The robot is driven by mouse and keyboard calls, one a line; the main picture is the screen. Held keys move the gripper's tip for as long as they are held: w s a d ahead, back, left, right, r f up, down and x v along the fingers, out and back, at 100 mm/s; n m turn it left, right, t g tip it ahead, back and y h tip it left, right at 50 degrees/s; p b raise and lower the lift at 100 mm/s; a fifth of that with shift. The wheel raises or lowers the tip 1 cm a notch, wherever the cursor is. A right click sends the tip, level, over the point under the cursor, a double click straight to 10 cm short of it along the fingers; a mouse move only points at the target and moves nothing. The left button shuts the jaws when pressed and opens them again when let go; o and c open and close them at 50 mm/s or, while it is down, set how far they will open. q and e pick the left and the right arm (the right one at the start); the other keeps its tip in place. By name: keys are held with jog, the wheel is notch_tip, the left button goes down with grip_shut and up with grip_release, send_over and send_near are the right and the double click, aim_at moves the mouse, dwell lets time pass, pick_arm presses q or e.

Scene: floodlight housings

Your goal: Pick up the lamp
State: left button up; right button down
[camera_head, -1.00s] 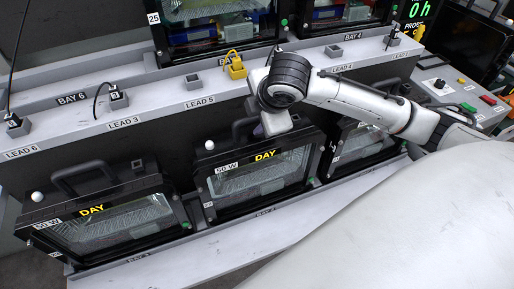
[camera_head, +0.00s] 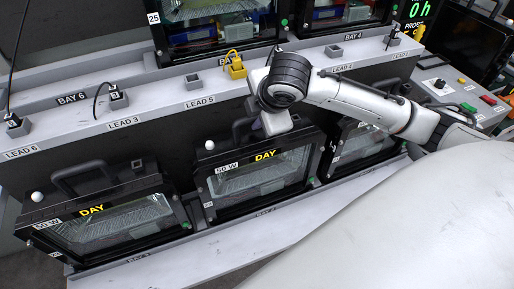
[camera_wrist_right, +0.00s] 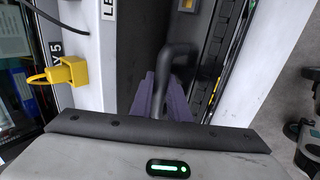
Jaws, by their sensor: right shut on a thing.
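The lamp in the middle of the lower row is a black floodlight housing (camera_head: 262,176) with a glass front, a yellow DAY label and a 50 W tag. It sits upright in its bay, leaning back slightly. My right gripper (camera_wrist_right: 163,98) is over its top and shut on the black carrying handle (camera_wrist_right: 178,58). In the head view, my right wrist (camera_head: 275,122) hides part of that handle and the fingertips. My left gripper is in neither view.
Similar floodlights stand at left (camera_head: 108,222) and right (camera_head: 358,145). Behind is a grey shelf (camera_head: 160,104) with lead sockets and a yellow plug (camera_head: 236,67), which also shows in the wrist view (camera_wrist_right: 68,74). A pale ledge (camera_head: 225,248) in front is clear.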

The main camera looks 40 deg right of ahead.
dwell(0.6)
jog(key=shift+w+d+r, duration=0.1)
jog(key=shift+w+r, duration=0.15)
jog(key=shift+r, duration=0.1)
